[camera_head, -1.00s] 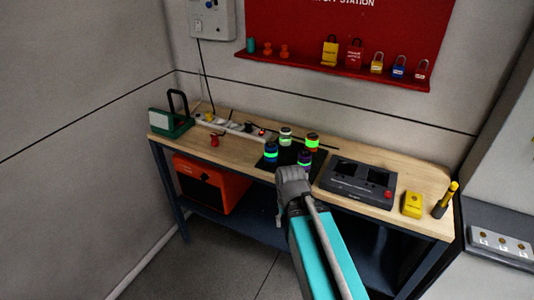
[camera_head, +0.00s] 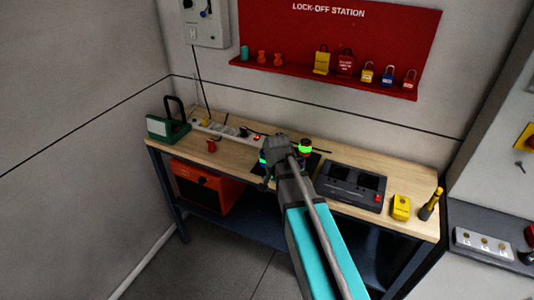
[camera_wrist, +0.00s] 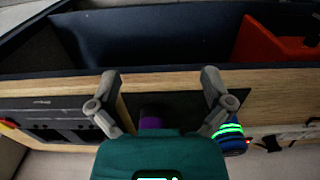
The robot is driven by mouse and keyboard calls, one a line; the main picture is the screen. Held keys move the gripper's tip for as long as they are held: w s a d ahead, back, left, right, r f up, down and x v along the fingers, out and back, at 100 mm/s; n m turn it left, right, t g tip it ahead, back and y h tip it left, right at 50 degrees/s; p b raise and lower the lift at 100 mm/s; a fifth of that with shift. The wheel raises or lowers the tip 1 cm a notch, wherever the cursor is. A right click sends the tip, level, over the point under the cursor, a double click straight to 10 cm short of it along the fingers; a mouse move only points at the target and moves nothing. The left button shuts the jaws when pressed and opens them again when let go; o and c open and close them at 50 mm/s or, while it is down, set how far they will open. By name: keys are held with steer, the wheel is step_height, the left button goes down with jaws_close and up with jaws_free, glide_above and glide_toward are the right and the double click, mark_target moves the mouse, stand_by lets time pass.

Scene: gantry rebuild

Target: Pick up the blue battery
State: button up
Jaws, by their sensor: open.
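The blue battery (camera_wrist: 232,143), with glowing green bands, shows in the wrist view just outside my right-hand finger. In the head view, only a sliver of a green-banded battery (camera_head: 263,158) shows left of my gripper. My gripper (camera_head: 275,148) is over the bench; in the wrist view it is open (camera_wrist: 158,82), with its fingers spread apart. A purple battery (camera_wrist: 150,122) lies in line with the gap between the fingers, partly hidden by the gripper body. A red battery with a green band (camera_head: 305,146) stands right of my gripper in the head view.
The batteries stand on a black mat (camera_wrist: 183,104) on the wooden bench (camera_head: 235,149). A dark charger dock (camera_head: 350,185) and a yellow box (camera_head: 401,207) are to the right. A power strip (camera_head: 225,131) runs behind. An orange case (camera_head: 205,188) sits below.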

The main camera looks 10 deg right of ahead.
steer(key=w+r+m+p, duration=0.5)
steer(key=w+r+m, duration=0.1)
steer(key=w, duration=0.3)
steer(key=w+r+m+p, duration=0.6)
steer(key=w+m, duration=0.1)
steer(key=w, duration=0.2)
steer(key=shift+w+r, duration=0.15)
steer(key=shift+w, duration=0.2)
steer(key=shift+f, duration=0.2)
step_height(320, 180, down, 8)
steer(key=b, duration=0.8)
steer(key=shift+f+b, duration=0.15)
steer(key=shift+b, duration=0.25)
steer(key=shift+f+b, duration=2.6)
steer(key=shift+c, duration=0.3)
